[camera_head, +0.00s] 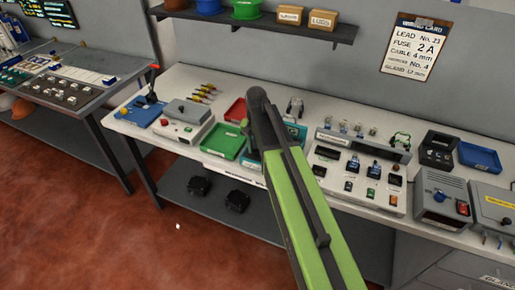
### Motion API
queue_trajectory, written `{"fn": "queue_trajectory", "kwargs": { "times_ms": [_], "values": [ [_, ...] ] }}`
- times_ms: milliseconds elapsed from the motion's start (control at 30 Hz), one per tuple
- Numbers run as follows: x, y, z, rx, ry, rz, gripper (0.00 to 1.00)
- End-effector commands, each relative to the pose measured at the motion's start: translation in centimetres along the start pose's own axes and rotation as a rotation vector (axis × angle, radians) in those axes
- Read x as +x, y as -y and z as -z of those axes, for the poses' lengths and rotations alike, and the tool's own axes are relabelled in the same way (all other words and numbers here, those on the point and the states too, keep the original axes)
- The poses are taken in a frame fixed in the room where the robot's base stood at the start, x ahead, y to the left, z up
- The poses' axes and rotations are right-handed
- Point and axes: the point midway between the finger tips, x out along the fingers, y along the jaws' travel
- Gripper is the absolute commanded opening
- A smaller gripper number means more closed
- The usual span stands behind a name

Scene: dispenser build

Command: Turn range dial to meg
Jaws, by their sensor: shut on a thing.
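My green arm reaches up from the bottom of the head view and bends down to the bench. My dark gripper (252,158) points down over a teal case (291,133), which is partly hidden behind the arm. The gripper is shut at the case, on what seems to be the range dial. The dial, its pointer and its markings are hidden behind the gripper and arm, so its setting cannot be read.
A green tray (223,141) and a red tray (236,111) are close to the gripper's left. A switch panel (345,180) stands right of the arm. A shelf (270,24) with bins hangs above the white bench (190,80).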

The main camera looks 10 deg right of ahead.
Motion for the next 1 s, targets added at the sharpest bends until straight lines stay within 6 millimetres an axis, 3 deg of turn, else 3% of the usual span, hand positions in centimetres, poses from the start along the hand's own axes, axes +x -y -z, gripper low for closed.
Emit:
{"fn": "queue_trajectory", "kwargs": {
  "times_ms": [133,167,300,667,867,1000],
  "values": [
    [-0.1,0.0,0.3,0.0,-0.007,0.001,0.0],
    [-0.1,0.0,0.3,0.0,-0.007,0.001,0.36],
    [0.0,0.0,0.2,0.0,-0.005,0.0,0.53],
    [-0.4,-0.1,0.1,0.0,-0.002,0.0,0.53],
    [-2.8,-0.1,0.1,0.0,-0.002,-0.001,0.53],
    [-5.7,-0.1,0.0,0.0,-0.002,-0.001,0.53]
  ]
}}
